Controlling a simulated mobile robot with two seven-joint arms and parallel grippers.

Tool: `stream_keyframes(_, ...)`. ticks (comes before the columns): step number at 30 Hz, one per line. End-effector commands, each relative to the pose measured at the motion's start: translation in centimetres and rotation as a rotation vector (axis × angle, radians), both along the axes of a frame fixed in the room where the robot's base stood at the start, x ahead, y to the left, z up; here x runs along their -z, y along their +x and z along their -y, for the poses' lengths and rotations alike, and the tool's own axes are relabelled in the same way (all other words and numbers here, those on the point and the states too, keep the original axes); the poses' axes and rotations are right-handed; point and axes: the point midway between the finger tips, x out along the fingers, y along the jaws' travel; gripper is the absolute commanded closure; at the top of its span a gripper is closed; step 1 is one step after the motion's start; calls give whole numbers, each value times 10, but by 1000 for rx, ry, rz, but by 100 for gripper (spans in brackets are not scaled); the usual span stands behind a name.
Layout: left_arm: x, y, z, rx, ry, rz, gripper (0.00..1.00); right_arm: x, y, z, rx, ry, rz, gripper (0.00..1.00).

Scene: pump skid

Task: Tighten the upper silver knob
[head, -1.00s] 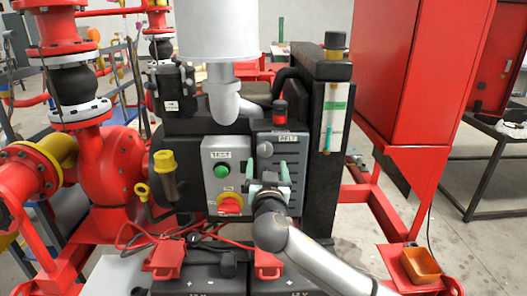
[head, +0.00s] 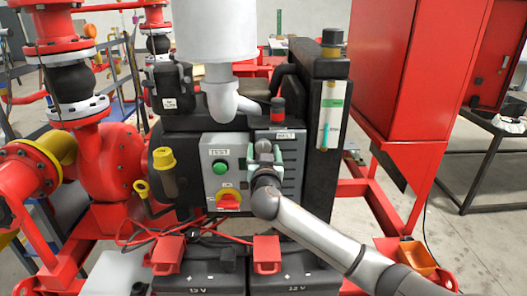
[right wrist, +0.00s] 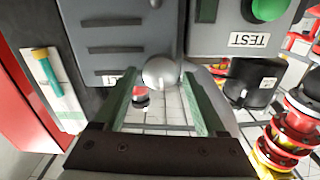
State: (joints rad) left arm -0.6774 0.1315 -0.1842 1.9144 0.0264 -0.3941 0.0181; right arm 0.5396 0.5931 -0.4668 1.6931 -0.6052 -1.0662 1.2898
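The upper silver knob (right wrist: 161,72) is a small round ball on the grey panel. In the right wrist view it sits between the fingertips of my right gripper (right wrist: 160,78), with the green fingers on either side and narrow gaps seeming to show. In the head view the knob (head: 264,146) is partly hidden by the right gripper (head: 264,154), which reaches up to it from the lower right. The right gripper looks open around the knob. A lower knob is not visible; my arm covers that part of the panel. My left gripper is not in view.
A control box with a green TEST button (head: 219,168) and a red-yellow switch (head: 229,200) stands just left of the knob. A red lamp (head: 278,112) is above. Batteries with red clamps (head: 267,254) lie below. A black column (head: 322,170) stands at right.

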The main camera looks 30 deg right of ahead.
Motion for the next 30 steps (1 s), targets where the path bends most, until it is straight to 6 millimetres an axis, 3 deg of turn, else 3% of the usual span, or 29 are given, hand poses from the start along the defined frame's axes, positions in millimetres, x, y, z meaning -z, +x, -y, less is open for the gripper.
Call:
stream_keyframes(2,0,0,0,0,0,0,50,0,0,0,0,0,0,37)
stream_keyframes(19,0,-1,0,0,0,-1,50,0,0,0,1,1,-1,100)
stream_keyframes(30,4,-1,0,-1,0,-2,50,2,0,0,1,-55,-36,100)
